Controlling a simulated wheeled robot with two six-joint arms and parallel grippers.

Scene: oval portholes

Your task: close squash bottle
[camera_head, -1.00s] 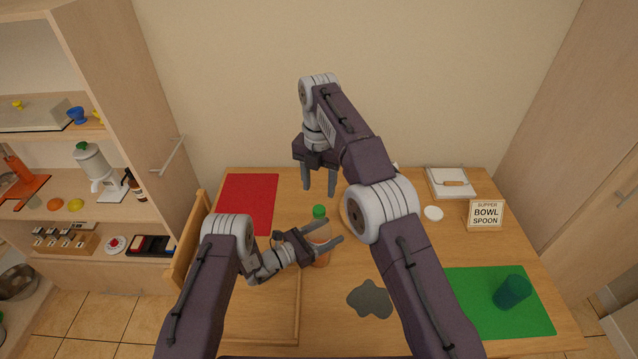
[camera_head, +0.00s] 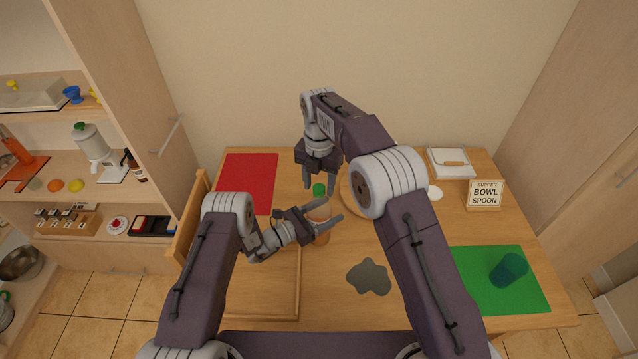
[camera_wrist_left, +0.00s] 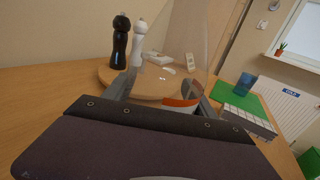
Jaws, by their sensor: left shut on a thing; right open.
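The squash bottle (camera_head: 322,238) stands upright on the table with orange liquid in it and a green cap (camera_head: 319,190) at its top. My left gripper (camera_head: 335,215) is shut on the bottle's body, one finger on each side. In the left wrist view the clear bottle wall (camera_wrist_left: 192,40) rises between the fingers, with orange liquid (camera_wrist_left: 180,102) low down. My right gripper (camera_head: 320,187) is open and points down at the cap, a finger on either side. I cannot tell whether the fingers touch the cap or how firmly it sits.
A round wooden board (camera_wrist_left: 150,88) carries a black mill (camera_wrist_left: 120,42) and a white mill (camera_wrist_left: 138,42). Left is a red mat (camera_head: 247,180). A grey patch (camera_head: 370,277) lies in front. A blue-green cup (camera_head: 508,270) stands on a green mat (camera_head: 480,285). A sign (camera_head: 485,195) stands right.

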